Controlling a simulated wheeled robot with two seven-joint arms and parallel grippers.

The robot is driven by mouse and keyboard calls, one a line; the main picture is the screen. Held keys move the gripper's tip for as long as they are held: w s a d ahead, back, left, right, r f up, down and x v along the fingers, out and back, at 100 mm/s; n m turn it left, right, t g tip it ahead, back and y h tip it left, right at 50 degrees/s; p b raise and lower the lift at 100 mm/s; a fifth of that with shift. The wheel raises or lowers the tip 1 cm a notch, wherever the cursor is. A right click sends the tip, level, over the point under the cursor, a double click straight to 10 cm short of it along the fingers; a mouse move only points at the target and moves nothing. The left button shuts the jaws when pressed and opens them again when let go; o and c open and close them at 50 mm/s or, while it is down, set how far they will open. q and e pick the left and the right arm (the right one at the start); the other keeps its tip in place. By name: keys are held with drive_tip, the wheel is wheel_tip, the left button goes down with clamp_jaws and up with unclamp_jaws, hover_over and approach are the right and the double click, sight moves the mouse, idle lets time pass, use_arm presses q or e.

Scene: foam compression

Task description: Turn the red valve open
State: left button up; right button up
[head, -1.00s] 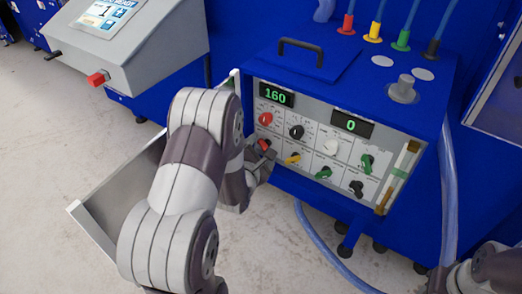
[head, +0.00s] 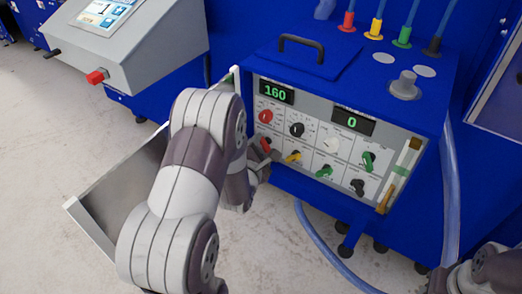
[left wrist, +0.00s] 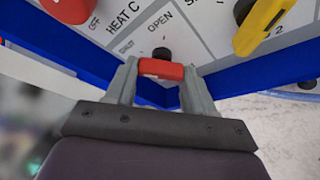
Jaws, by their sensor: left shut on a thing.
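The red valve (head: 265,144) is the small red handle at the left end of the lower row on the control panel (head: 317,148). In the left wrist view the red valve (left wrist: 162,69) lies between my two fingertips, with a dark knob just beyond it and the word OPEN printed near it. My left gripper (left wrist: 160,75) is shut on the red valve, a finger at each end of the red part. In the head view my left gripper (head: 262,160) is partly hidden by my own arm. My right arm shows only at the bottom right corner.
A larger red knob (head: 265,116) sits above the valve, and a yellow handle (head: 293,156) sits to its right. Green and black handles fill the rest of the panel. An open metal door or tray (head: 110,195) stands left of my left arm.

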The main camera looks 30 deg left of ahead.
use_arm(q)
drive_tip(key=shift+f+m+t+y+b, duration=0.15)
drive_tip(key=shift+m+t+b, duration=0.85)
drive_tip(key=shift+m+b, duration=1.95)
drive_tip(key=shift+f+m+t+y+b, duration=0.15)
drive_tip(key=shift+m+t+b, duration=0.85)
drive_tip(key=shift+m+b, duration=1.9)
drive_tip(key=shift+f+m+t+y+b, duration=0.15)
drive_tip(key=shift+m+t+b, duration=0.85)
drive_tip(key=shift+m+b, duration=1.9)
drive_tip(key=shift+r+n+b, duration=0.15)
drive_tip(key=shift+n+b, duration=0.4)
drive_tip(key=shift+b, duration=0.1)
drive_tip(key=o, duration=1)
drive_tip(key=shift+o, duration=0.2)
drive_tip(key=v, duration=1.2)
drive_tip(key=shift+s+p, duration=0.4)
drive_tip(key=shift+p, duration=0.05)
